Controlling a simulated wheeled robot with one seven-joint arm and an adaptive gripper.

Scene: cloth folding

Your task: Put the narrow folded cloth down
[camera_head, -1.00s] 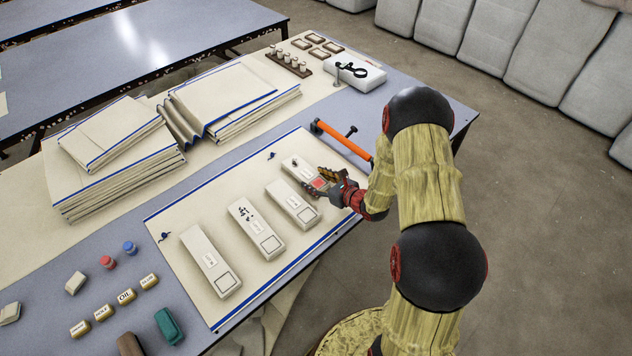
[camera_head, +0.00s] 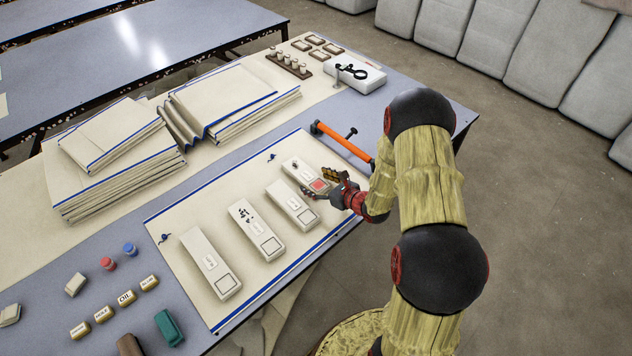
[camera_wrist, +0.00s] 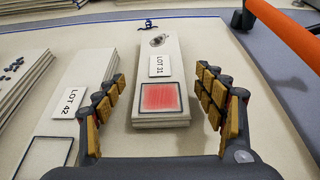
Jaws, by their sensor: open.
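The narrow folded cloth (camera_wrist: 159,120) lies flat on the cream mat in the wrist view. It has a label reading LOT 31, a filled red square at its near end and a small grey mark at its far end. In the head view the same cloth (camera_head: 301,173) is the rightmost of the row of narrow folded cloths. My gripper (camera_wrist: 160,98) is open, with one padded finger on each side of the cloth and visible gaps between. In the head view my gripper (camera_head: 322,184) is at the cloth's near end.
The LOT 42 cloth (camera_wrist: 88,85) lies just left of my left finger. Other narrow cloths (camera_head: 256,230) lie further left on the mat (camera_head: 180,215). An orange bar (camera_head: 342,143) lies to the right. Cloth stacks (camera_head: 120,170) stand at the back left.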

